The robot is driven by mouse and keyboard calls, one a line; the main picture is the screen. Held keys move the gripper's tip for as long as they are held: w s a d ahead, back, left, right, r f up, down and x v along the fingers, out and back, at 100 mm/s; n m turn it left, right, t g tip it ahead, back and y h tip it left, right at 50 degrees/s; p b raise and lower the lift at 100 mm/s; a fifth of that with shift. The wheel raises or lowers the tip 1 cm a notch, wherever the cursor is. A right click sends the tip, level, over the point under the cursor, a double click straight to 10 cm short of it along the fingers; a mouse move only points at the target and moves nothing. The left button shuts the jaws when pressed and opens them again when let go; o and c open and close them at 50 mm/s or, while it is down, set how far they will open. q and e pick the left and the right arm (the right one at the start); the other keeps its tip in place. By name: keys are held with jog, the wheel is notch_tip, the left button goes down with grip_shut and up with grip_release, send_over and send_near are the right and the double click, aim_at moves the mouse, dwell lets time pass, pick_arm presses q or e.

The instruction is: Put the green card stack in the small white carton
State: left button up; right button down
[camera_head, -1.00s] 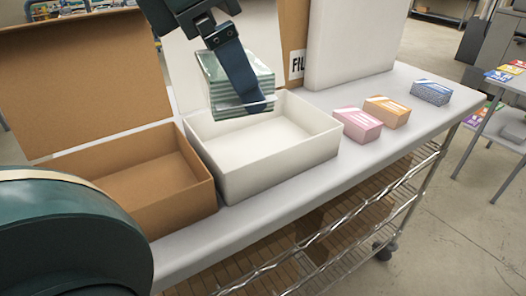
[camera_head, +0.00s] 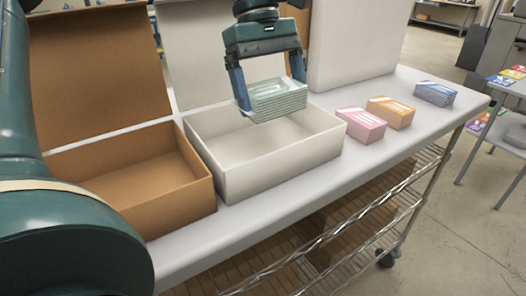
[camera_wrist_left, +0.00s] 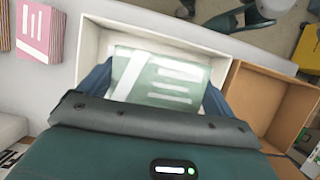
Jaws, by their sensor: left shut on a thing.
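The green card stack (camera_head: 277,101) is held level between the two fingers of my left gripper (camera_head: 272,95), which is shut on it. The stack hangs over the back part of the small white carton (camera_head: 262,181), whose lid stands open behind it. In the left wrist view the green stack (camera_wrist_left: 160,77) shows between the fingers, with the white carton's wall (camera_wrist_left: 93,48) beyond it. The carton's visible floor is empty; part of it is hidden behind the stack. My right gripper is not in view.
An open, empty brown carton (camera_head: 190,205) stands directly left of the white one. Pink (camera_head: 361,125), orange (camera_head: 390,112) and blue (camera_head: 435,93) card stacks sit to the right on the grey table (camera_head: 350,168). A tall white box (camera_head: 355,45) stands behind.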

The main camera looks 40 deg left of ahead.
pick_arm(q)
jog(key=shift+w+a+f, duration=0.1)
jog(key=shift+w+f, duration=0.05)
jog(key=shift+f, duration=0.25)
notch_tip(320, 180, down, 9)
jog(key=shift+f+p, duration=0.15)
jog(key=shift+p, duration=0.3)
jog(key=shift+f, duration=0.15)
jog(key=shift+f+b, duration=0.25)
jog(key=shift+b, duration=0.05)
jog(key=o, duration=0.8)
jog(key=shift+r, duration=0.1)
